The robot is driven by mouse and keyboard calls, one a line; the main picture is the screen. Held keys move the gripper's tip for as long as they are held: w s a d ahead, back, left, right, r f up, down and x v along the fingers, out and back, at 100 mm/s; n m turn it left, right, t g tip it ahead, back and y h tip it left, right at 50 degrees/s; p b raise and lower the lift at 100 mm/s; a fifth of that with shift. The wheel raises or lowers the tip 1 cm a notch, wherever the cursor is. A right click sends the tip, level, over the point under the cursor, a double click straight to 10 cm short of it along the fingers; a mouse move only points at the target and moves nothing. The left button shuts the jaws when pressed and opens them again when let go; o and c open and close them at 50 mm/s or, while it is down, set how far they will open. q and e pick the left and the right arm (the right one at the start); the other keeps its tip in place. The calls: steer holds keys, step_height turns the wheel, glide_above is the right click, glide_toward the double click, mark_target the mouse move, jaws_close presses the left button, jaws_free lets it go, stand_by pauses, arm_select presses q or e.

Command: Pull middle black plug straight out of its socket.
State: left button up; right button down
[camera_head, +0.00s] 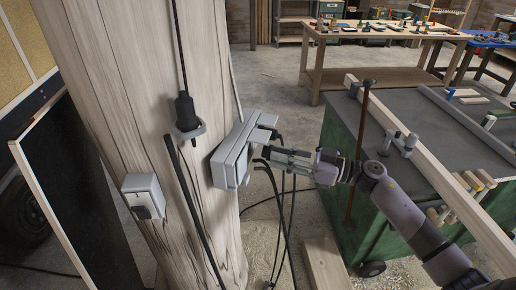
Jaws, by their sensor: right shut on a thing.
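A grey socket box (232,153) is fixed to the wooden post, and black cables come from its right side. One black plug (277,134) with a curved cable shows above my gripper, and another dark cable (264,166) bends down below it. My right gripper (270,153) reaches in from the right and is shut at the box's right side, on what appears to be the middle black plug. The fingers mostly hide that plug, so I cannot tell how deep it sits in its socket. My left gripper is not in view.
A black connector (186,110) sits in a grey bracket on the post (120,75). A grey outlet (144,197) is lower left. Loose cables hang below the box. A green workbench (345,185) with clamps and timber stands under my right arm.

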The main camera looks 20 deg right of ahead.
steer(key=shift+v, duration=1)
steer(key=shift+s+d, duration=0.1)
steer(key=shift+d, duration=0.05)
steer(key=p+v, duration=0.1)
steer(key=v, duration=0.4)
steer(key=shift+s+d, duration=0.25)
steer(key=shift+d, duration=0.1)
stand_by(0.3)
stand_by(0.4)
